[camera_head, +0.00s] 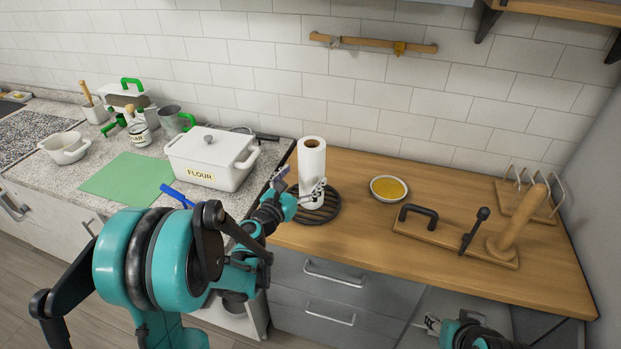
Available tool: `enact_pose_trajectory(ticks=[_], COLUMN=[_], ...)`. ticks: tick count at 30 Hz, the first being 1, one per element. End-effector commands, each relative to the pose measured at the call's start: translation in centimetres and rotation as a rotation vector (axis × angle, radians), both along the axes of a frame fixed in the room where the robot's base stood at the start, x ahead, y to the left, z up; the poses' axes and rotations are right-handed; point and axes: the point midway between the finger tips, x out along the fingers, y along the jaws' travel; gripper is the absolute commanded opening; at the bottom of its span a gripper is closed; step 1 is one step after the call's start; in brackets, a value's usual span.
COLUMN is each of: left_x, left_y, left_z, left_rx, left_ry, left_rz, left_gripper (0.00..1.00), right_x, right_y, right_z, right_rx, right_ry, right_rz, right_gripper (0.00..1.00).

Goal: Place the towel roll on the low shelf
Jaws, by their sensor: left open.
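The white towel roll (312,163) stands upright on the wooden counter (372,232), at the edge of a dark round trivet (326,215). My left gripper (299,187) is open at the lower part of the roll, with one finger to its left and one in front of it. I cannot tell whether the fingers touch the roll. My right gripper (432,321) is low at the bottom edge, in front of the counter; its jaws are too small to read. A wooden shelf (565,10) is on the wall at top right; I cannot tell if it is the low shelf.
A white flour box (210,158) stands left of the roll on the stone counter. Bare wood lies in front of the bowl.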

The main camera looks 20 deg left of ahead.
Motion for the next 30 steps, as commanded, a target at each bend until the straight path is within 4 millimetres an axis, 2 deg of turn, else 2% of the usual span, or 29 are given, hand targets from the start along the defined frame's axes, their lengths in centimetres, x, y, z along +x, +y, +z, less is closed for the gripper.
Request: enact_pose_trajectory(ticks=[12,15,21,22,28,30], left_x=[5.7,6.4,6.4,6.4,6.4,6.4], left_y=[-0.6,-0.8,-0.8,-0.8,-0.8,-0.8], left_z=[-0.2,-0.1,0.0,0.0,0.0,0.0], left_rx=[0.005,0.005,0.006,0.006,0.006,0.006], left_ry=[0.000,0.000,0.000,0.000,0.000,0.000], left_rz=[-0.003,-0.002,-0.001,-0.001,-0.001,-0.001], left_gripper=[0.92,0.92,0.92,0.89,0.36,0.35], right_x=[0.0,0.0,0.0,0.0,0.0,0.0], right_y=[0.0,0.0,0.0,0.0,0.0,0.0], right_z=[-1.8,-1.9,-1.8,-1.8,-1.8,-1.8], right_rx=[0.000,0.000,0.000,0.000,0.000,0.000], right_ry=[0.000,0.000,0.000,0.000,0.000,0.000], right_rz=[0.000,0.000,0.000,0.000,0.000,0.000], right_gripper=[0.43,0.43,0.43,0.43,0.43,0.43])
